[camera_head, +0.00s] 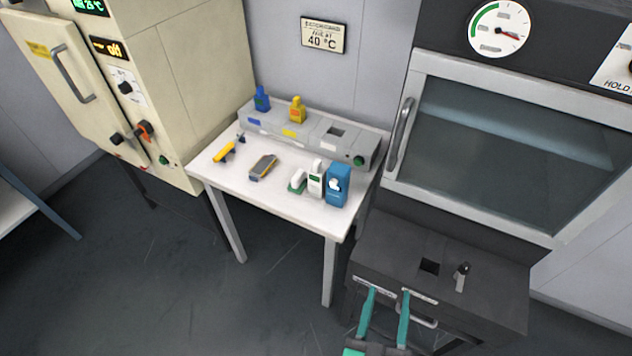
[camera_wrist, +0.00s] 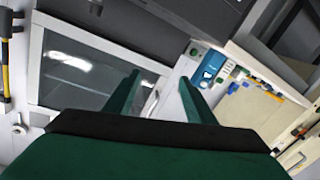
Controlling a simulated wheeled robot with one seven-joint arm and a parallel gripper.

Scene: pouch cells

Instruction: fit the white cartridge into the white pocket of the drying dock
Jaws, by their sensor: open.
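The white cartridge (camera_head: 316,179), with a dark green label, stands upright on the white table, between a white-and-green item and a blue box. The grey drying dock (camera_head: 362,147) lies along the back of the table. A blue cartridge (camera_head: 261,99) and a yellow cartridge (camera_head: 297,109) stand in it. A dark open pocket (camera_head: 337,132) shows in its top, with a white label on the front below it. My gripper (camera_head: 387,292) is open and empty, in front of the dark cabinet and well away from the cartridge. Its two green fingers also show in the wrist view (camera_wrist: 158,77).
The blue box (camera_head: 339,186) stands close right of the cartridge, the white-and-green item (camera_head: 298,181) close left. A grey-yellow device (camera_head: 263,167) and a yellow tool (camera_head: 224,152) lie further left. The dark cabinet (camera_head: 490,296) has a square hole and an upright peg. The table's front is clear.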

